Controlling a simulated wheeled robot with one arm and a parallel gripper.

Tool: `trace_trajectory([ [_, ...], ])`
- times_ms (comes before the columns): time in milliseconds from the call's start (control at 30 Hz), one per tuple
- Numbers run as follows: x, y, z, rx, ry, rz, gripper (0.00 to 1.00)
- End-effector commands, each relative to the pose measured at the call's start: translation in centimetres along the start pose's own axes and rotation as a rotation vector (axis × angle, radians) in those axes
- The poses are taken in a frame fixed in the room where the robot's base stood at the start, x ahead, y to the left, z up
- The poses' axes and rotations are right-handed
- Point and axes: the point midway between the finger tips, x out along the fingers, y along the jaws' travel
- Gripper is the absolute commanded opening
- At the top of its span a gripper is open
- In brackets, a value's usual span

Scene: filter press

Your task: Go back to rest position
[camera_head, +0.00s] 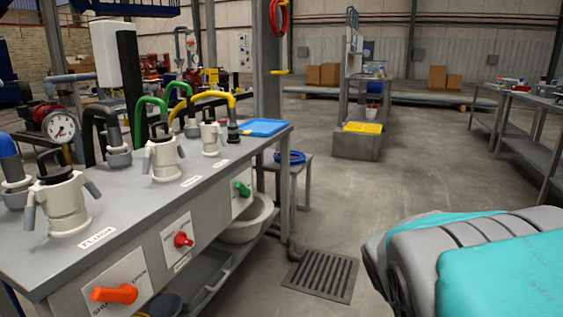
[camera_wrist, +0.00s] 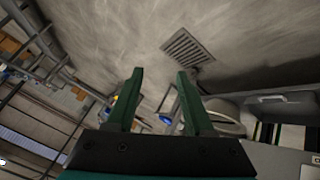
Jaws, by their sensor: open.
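My gripper (camera_wrist: 158,102) shows in the wrist view with its two dark green fingers apart and nothing between them. Beyond the fingers are the concrete floor and the floor grate (camera_wrist: 187,47). In the head view the fingers are not visible; only a teal and grey part of my arm (camera_head: 500,262) fills the lower right. My arm is to the right of the grey bench (camera_head: 130,225) and apart from it in the picture. White cam-lock couplings (camera_head: 62,203) stand on the bench top, with coloured hoses behind them.
The bench front carries an orange valve handle (camera_head: 114,293), a red one (camera_head: 183,239) and a green one (camera_head: 242,189). A white basin (camera_head: 247,222) sits below. A floor grate (camera_head: 321,277) lies beside the bench. Open floor stretches ahead; shelving tables (camera_head: 535,148) stand at right.

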Motion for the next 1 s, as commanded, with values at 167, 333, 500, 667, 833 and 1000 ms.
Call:
trace_trajectory([
  [167, -5.2, -2.2, 8.8, 0.114, -0.289, -0.104, 0.53],
  [333, -11.4, -6.1, 16.4, 0.163, -0.555, -0.241, 0.53],
  [500, -16.6, -8.9, 20.9, 0.166, -0.731, -0.351, 0.53],
  [667, -18.8, -10.0, 22.5, 0.159, -0.796, -0.394, 0.53],
  [833, -18.8, -10.0, 22.6, 0.159, -0.797, -0.395, 0.53],
  [1000, -18.8, -10.0, 22.6, 0.159, -0.797, -0.395, 0.53],
])
